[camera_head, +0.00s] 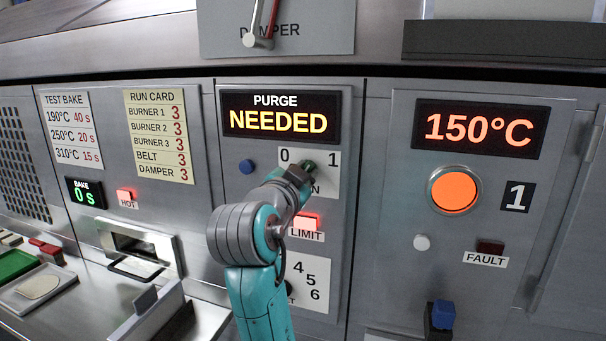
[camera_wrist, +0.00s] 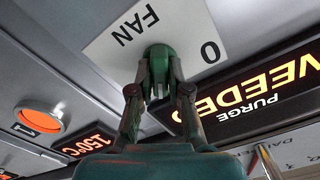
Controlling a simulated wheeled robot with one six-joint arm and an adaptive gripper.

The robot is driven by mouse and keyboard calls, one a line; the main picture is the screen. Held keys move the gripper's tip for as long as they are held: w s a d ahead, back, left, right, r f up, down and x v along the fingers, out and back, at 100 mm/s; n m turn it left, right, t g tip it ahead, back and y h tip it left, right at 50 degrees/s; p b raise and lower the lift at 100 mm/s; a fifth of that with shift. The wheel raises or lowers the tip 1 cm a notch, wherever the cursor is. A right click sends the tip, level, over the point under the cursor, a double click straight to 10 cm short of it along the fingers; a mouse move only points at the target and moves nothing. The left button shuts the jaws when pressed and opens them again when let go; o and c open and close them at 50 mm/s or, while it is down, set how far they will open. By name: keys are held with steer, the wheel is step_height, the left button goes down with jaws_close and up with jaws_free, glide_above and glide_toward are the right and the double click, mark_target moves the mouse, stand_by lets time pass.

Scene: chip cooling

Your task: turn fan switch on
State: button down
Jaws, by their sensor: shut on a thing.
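The fan switch is a green knob (camera_wrist: 161,62) on a white plate (camera_wrist: 120,45) marked FAN and 0 in the wrist view. My gripper (camera_wrist: 160,92) is shut on the knob, with one finger on each side. In the head view the plate (camera_head: 325,185) shows 0 at left and 1 at right, and my gripper (camera_head: 297,176) covers much of it. A bit of the green knob (camera_head: 308,166) shows between the two marks. I cannot tell which mark the knob points to.
Above the switch a display (camera_head: 280,120) reads PURGE NEEDED. A blue button (camera_head: 246,166) is at left, and a lit red LIMIT lamp (camera_head: 306,222) is just below. A numbered dial plate (camera_head: 315,285) is partly behind my arm. At right a display (camera_head: 480,129) reads 150°C.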

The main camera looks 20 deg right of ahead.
steer(key=shift+m, duration=0.9)
steer(key=c, duration=1.1)
jaws_free()
steer(key=v, duration=1.2)
